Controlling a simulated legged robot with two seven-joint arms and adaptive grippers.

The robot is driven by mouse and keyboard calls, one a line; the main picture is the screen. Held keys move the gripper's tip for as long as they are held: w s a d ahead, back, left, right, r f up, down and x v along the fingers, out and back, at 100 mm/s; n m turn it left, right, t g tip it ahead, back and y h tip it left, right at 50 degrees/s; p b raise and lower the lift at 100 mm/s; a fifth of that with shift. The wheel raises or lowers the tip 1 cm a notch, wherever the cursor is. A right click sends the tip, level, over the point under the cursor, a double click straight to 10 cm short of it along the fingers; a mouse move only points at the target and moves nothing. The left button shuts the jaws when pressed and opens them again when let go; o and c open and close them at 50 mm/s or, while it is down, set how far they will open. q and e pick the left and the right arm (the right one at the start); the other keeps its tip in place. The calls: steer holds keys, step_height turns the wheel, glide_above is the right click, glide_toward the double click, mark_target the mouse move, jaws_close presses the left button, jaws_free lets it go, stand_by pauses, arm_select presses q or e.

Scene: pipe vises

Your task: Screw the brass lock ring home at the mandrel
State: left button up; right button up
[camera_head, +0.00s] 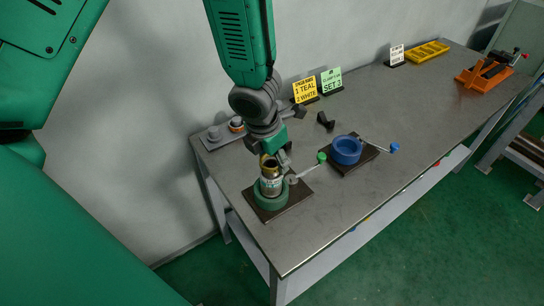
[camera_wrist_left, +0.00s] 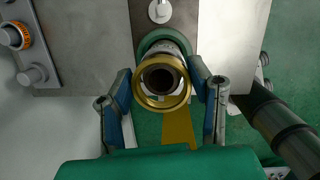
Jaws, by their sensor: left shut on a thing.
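The brass lock ring (camera_head: 267,162) is at the top of an upright, labelled metal mandrel (camera_head: 271,182). The mandrel stands in a round green vise (camera_head: 271,200) on a dark square plate. In the left wrist view the ring (camera_wrist_left: 148,101) surrounds a dark bore, seen end-on. My left gripper (camera_head: 274,157) reaches down from above, its blue-padded fingers (camera_wrist_left: 162,82) on opposite sides of the ring, shut on it. The gripper partly hides the ring in the head view. How far the ring is threaded cannot be told. My right gripper is not in view.
A blue vise (camera_head: 347,150) with a blue-knobbed handle stands to the right. A grey rack (camera_head: 214,142) with an orange-ringed part is behind left. Yellow (camera_head: 305,91) and green (camera_head: 331,81) signs stand at the back. A yellow tray (camera_head: 428,52) and orange vise (camera_head: 487,72) are farther off.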

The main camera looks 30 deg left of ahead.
arm_select(q)
steer(key=shift+d, duration=0.4)
steer(key=shift+a+f, duration=0.15)
steer(key=shift+a, duration=0.6)
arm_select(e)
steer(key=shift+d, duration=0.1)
arm_select(q)
steer(key=shift+d+f, duration=0.1)
steer(key=shift+d, duration=0.2)
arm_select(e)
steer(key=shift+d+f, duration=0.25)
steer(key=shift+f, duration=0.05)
arm_select(q)
steer(key=shift+a+f+b, duration=0.15)
steer(key=shift+f+b, duration=0.3)
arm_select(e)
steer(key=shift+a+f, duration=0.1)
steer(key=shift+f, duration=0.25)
arm_select(q)
steer(key=shift+f+b, duration=0.3)
steer(key=shift+f, duration=0.05)
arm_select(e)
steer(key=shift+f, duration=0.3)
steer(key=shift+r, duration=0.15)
arm_select(q)
steer(key=shift+r, duration=0.15)
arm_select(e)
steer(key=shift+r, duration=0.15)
